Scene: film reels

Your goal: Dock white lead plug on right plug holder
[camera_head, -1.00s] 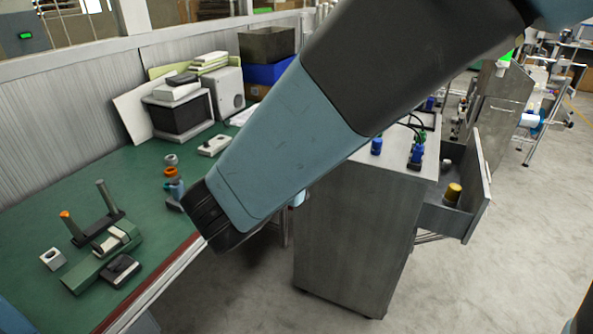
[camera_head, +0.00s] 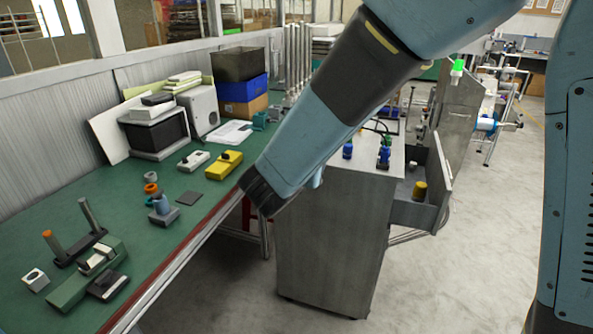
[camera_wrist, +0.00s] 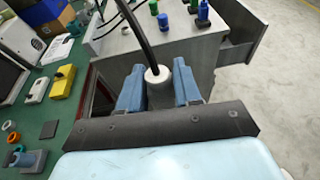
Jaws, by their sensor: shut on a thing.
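The white lead plug (camera_wrist: 158,89) is between the two blue fingers of my gripper (camera_wrist: 157,72) in the wrist view. My gripper is shut on it, and a thick black cable runs up from its top. In the head view my arm hides the plug and most of the gripper. Upright blue posts stand on the grey cabinet top: a left one (camera_head: 347,149) and a right one (camera_head: 385,154) with green at its top. They also show at the top of the wrist view, left (camera_wrist: 163,20) and right (camera_wrist: 203,14), apart from the plug. I cannot tell which part is the right plug holder.
The grey metal cabinet (camera_head: 325,240) has an open drawer (camera_head: 410,213) on its right with a yellow cylinder (camera_head: 419,191) inside. The green bench (camera_head: 140,225) at left holds a yellow block (camera_head: 223,166), small fixtures and boxes. Floor right of the cabinet is clear.

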